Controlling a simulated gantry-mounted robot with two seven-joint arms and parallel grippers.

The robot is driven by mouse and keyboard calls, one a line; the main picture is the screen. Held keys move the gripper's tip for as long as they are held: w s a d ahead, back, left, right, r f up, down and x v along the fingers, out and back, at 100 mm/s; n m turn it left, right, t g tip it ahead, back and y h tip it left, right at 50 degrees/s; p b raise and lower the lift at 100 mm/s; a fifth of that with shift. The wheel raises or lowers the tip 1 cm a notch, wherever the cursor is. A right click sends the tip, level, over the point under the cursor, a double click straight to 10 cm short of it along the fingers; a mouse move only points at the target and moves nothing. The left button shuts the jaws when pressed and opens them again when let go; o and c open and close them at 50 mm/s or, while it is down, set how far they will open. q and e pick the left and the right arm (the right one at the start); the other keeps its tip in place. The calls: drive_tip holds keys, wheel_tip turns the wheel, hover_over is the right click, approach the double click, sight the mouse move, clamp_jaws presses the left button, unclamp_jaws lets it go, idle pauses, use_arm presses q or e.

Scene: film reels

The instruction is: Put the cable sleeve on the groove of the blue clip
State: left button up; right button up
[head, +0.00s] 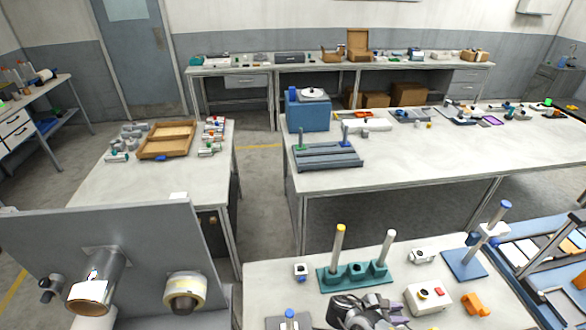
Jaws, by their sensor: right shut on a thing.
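My right gripper (368,312) is at the bottom edge, over the front of the near bench. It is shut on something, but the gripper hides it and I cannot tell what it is. A small purple part (398,309) shows just to its right. I cannot pick out the cable sleeve for certain; a white cylindrical piece (422,255) lies on the bench behind the gripper. A small dark blue piece (472,239) by the blue post stand may be the blue clip, but its groove cannot be made out. My left gripper is not in view.
A green base (356,276) with upright posts stands just behind my right gripper. To the right are a white box with a red button (428,298), an orange part (475,304) and a blue post stand (466,264). A grey panel (130,250) with rolls stands at left.

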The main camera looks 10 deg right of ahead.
drive_tip(key=shift+w+d+r, duration=0.1)
drive_tip(key=shift+w+r, duration=0.05)
drive_tip(key=shift+r, duration=0.25)
drive_tip(key=w+a+r+n+t+y, duration=0.1)
drive_tip(key=w+a+r+n+t, duration=0.2)
drive_tip(key=r, duration=0.5)
drive_tip(key=w+a+r+n+t+y, duration=0.2)
drive_tip(key=r+n+t, duration=0.3)
drive_tip(key=r, duration=0.4)
drive_tip(key=s+a+r+n+t+y, duration=0.4)
drive_tip(key=a+r+n+t+y, duration=0.15)
drive_tip(key=a, duration=0.25)
drive_tip(key=w+a+r+n+y+p, duration=0.1)
drive_tip(key=a+r+n+y+p, duration=0.15)
drive_tip(key=r+p, duration=0.4)
drive_tip(key=w+a+r+n+y+p, duration=0.1)
drive_tip(key=a+r+p, duration=0.25)
drive_tip(key=r, duration=0.65)
drive_tip(key=d+r+p, duration=0.3)
drive_tip(key=r+p, duration=0.1)
drive_tip(key=r, duration=0.2)
drive_tip(key=w+d+r+y+p, duration=0.1)
drive_tip(key=d+r+p, duration=0.1)
drive_tip(key=r, duration=0.5)
drive_tip(key=shift+w+d+n+y+p, duration=0.3)
drive_tip(key=shift+d+n+p, duration=0.1)
drive_tip(key=shift+p, duration=0.5)
